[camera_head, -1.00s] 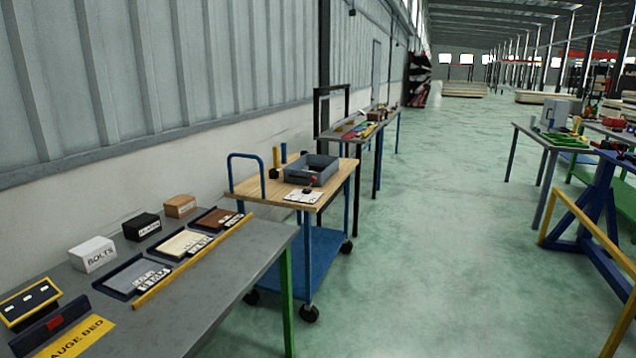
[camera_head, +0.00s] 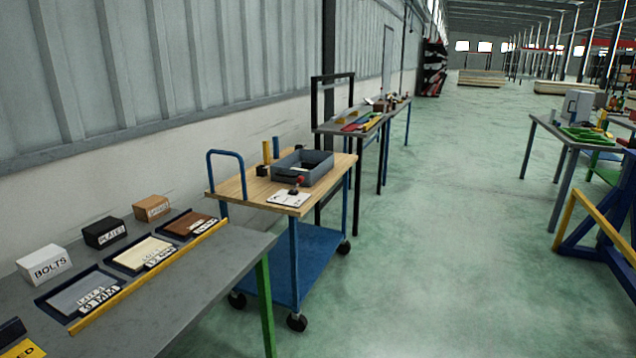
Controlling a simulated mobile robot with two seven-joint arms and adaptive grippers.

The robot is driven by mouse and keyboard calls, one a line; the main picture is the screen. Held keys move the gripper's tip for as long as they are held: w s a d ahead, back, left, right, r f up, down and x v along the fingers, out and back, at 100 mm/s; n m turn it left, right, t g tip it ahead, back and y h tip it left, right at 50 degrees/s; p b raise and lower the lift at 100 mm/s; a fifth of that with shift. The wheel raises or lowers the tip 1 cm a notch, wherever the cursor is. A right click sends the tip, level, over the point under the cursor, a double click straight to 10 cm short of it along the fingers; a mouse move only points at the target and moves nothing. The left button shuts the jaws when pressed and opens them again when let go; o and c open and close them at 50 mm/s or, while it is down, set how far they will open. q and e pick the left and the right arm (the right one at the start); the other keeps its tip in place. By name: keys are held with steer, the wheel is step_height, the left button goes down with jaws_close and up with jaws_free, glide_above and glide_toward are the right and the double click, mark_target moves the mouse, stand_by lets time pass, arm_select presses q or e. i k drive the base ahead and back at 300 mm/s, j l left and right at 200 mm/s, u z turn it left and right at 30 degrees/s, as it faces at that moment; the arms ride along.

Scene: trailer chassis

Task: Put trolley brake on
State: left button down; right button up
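The trolley (camera_head: 256,192) has a wooden top, a blue lower shelf (camera_head: 310,256), a blue push handle and black castor wheels. It stands between the grey table and a farther bench along the wall. Neither of my grippers is in view.
A grey table (camera_head: 185,300) with labelled boxes, trays and a yellow strip fills the lower left. A farther bench (camera_head: 345,129) holds parts. The green floor (camera_head: 430,260) right of the trolley is clear. A blue and yellow frame (camera_head: 590,240) stands at right.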

mark_target(299, 180)
steer(key=i+l, duration=2.25)
steer(key=l, duration=0.2)
